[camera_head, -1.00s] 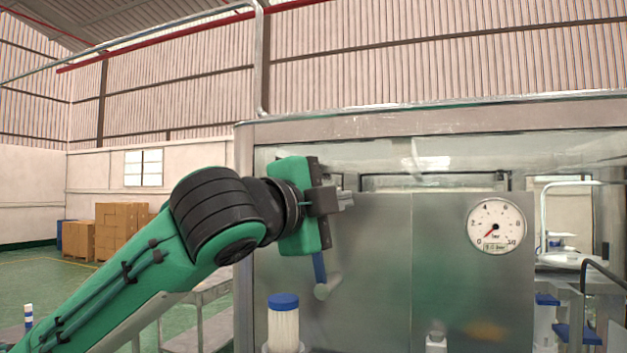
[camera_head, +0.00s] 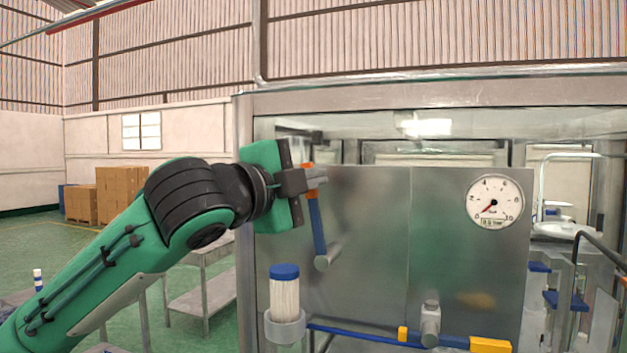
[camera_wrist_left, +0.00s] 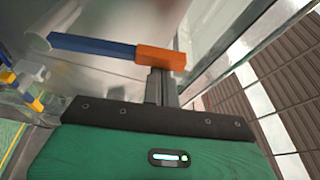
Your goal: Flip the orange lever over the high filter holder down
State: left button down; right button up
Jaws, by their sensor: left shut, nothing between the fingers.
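The lever is a blue bar (camera_head: 317,222) with an orange end (camera_head: 307,183). It stands nearly upright, leaning slightly left, on a grey pivot (camera_head: 328,256) on the metal panel. The filter holder (camera_head: 285,327) is a grey ring around a white filter with a blue cap (camera_head: 284,271), below and left of the pivot. My left gripper (camera_head: 319,178) is shut and empty at the lever's top. In the left wrist view its fingers (camera_wrist_left: 161,86) lie right by the orange end (camera_wrist_left: 161,58); I cannot tell whether they touch. My right gripper is out of view.
A round pressure gauge (camera_head: 495,201) is on the panel's right. Below it, a blue bar (camera_head: 365,334) with yellow parts (camera_head: 490,345) runs almost level from another pivot (camera_head: 430,325). A metal frame (camera_head: 245,210) edges the cabinet on the left.

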pick_arm(q)
jog(key=w+a+f+n+t+y+b, duration=0.2)
jog(key=a+f+n+b, duration=0.3)
jog(key=n+b, duration=0.4)
jog(key=w+a+f+n+t+y+b, duration=0.1)
jog(key=a+f+n+t+y+b, duration=0.1)
jog(key=a+f+n+b, duration=0.4)
jog(key=shift+w+a+f+n+t+b, duration=0.2)
jog(key=shift+w+f+n+t+b, duration=0.35)
jog(key=shift+n+b, duration=1.5)
jog(key=shift+s+f+m+b, duration=0.15)
jog(key=shift+f+m+b, duration=0.05)
jog(key=shift+m+b, duration=0.3)
jog(key=shift+r, duration=0.1)
